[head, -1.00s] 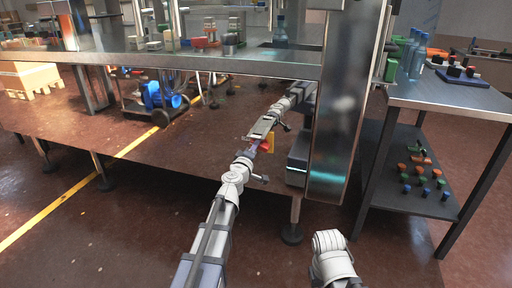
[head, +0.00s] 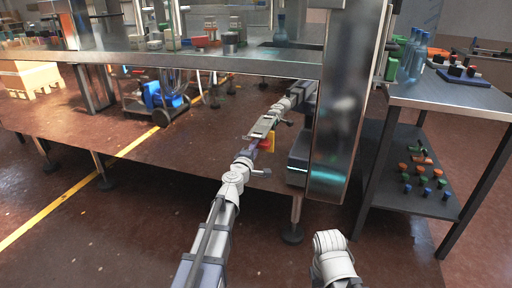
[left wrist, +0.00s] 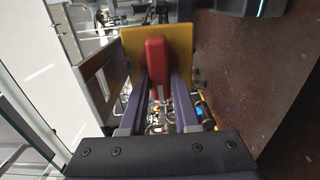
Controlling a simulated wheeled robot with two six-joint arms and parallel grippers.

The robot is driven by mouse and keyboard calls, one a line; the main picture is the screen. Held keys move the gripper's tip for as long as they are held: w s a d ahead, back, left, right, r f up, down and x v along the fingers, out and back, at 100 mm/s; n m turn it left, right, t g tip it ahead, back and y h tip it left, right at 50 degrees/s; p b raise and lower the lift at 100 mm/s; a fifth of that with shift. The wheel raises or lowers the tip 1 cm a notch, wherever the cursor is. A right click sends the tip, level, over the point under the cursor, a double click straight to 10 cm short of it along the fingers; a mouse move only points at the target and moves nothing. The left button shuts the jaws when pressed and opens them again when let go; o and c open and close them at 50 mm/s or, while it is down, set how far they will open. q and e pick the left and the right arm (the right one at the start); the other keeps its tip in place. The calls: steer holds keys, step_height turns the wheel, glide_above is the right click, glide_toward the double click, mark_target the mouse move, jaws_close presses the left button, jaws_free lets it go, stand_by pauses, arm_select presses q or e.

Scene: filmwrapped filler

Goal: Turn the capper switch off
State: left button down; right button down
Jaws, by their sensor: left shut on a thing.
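The capper switch has a red handle (left wrist: 156,62) on a yellow plate (left wrist: 183,42), seen large in the left wrist view. In the head view the small yellow plate (head: 267,143) sits at the shiny brown panel under the bench. My left gripper (left wrist: 157,82) has a finger on each side of the red handle and is shut on it. In the head view the left gripper (head: 257,148) reaches the switch and hides much of it. My right arm shows only as a white link at the lower right; its gripper is out of view.
The steel bench (head: 200,62) overhangs the panel, with a metal post (head: 338,110) close right of the switch. A side table (head: 440,92) with bottles and coloured caps stands at the right. The panel mirrors my arm.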

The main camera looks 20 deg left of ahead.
arm_select(q)
steer(key=c, duration=0.6)
jaws_free()
steer(key=shift+c, duration=0.2)
steer(key=s, duration=0.7)
steer(key=shift+s+a, duration=0.15)
steer(key=shift+s, duration=0.25)
